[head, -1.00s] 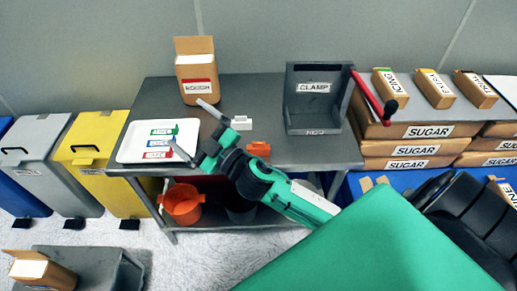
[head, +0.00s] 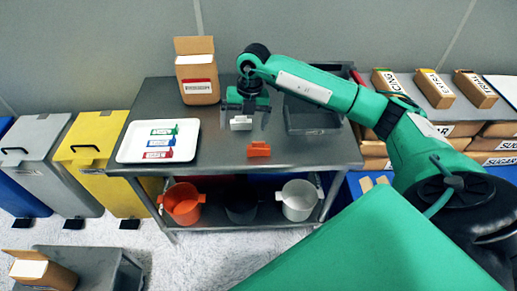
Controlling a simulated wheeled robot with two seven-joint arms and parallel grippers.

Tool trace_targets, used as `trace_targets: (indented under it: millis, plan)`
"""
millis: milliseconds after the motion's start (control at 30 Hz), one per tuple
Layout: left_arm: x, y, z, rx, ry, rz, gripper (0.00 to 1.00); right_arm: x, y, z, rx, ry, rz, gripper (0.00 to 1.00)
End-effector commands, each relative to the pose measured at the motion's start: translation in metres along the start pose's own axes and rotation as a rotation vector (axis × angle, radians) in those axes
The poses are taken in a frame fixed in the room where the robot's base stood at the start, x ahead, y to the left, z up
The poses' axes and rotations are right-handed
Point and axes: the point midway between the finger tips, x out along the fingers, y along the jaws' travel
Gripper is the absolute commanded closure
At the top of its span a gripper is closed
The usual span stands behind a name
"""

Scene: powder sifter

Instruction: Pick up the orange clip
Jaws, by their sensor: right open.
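The orange clip (head: 259,149) lies on the dark metal table near its front edge. My right gripper (head: 245,116) points down with its fingers apart, above the table and behind the orange clip, over a small white labelled block (head: 240,123). Nothing shows gripped; I cannot tell whether the fingers touch the white block. The orange clip is fully visible and apart from the gripper. My left gripper is not in view.
A white tray (head: 126,151) with green, blue and red labelled pieces lies at the table's left. An open cardboard box (head: 197,84) stands behind it. A grey bin (head: 303,118) is partly hidden by my right arm. Orange and white buckets sit on the lower shelf.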

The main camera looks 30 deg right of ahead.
Motion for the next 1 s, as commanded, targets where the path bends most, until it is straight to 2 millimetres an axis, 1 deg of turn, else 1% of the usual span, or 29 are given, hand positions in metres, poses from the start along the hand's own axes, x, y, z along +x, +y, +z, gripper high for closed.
trace_targets:
  millis: [33, 100, 167, 233, 267, 500, 600, 767, 867, 1000]
  plan:
    - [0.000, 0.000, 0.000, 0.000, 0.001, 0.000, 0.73, -0.009, -0.015, 0.009, 0.032, -0.021, -0.060, 0.02]
    - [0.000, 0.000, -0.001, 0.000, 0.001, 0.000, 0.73, -0.016, -0.029, 0.017, 0.063, -0.038, -0.120, 0.02]
    - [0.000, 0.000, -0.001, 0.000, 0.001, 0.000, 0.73, -0.019, -0.037, 0.021, 0.082, -0.048, -0.151, 0.02]
    - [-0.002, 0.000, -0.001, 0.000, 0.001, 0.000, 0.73, -0.016, -0.042, 0.022, 0.094, -0.051, -0.171, 0.02]
    - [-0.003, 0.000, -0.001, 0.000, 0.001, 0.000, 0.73, -0.012, -0.044, 0.023, 0.096, -0.051, -0.175, 0.02]
    - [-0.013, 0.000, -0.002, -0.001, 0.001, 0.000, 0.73, 0.034, -0.051, 0.024, 0.093, -0.048, -0.174, 0.02]
    - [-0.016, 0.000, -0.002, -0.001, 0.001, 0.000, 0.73, 0.050, -0.054, 0.025, 0.093, -0.048, -0.172, 0.02]
    - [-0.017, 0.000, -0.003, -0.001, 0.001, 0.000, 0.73, 0.062, -0.056, 0.026, 0.091, -0.051, -0.170, 0.02]
    - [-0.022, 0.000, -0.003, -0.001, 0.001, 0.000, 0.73, 0.069, -0.057, 0.026, 0.092, -0.049, -0.170, 0.02]
    - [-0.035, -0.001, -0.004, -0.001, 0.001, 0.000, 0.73, 0.088, -0.062, 0.027, 0.093, -0.048, -0.171, 0.02]
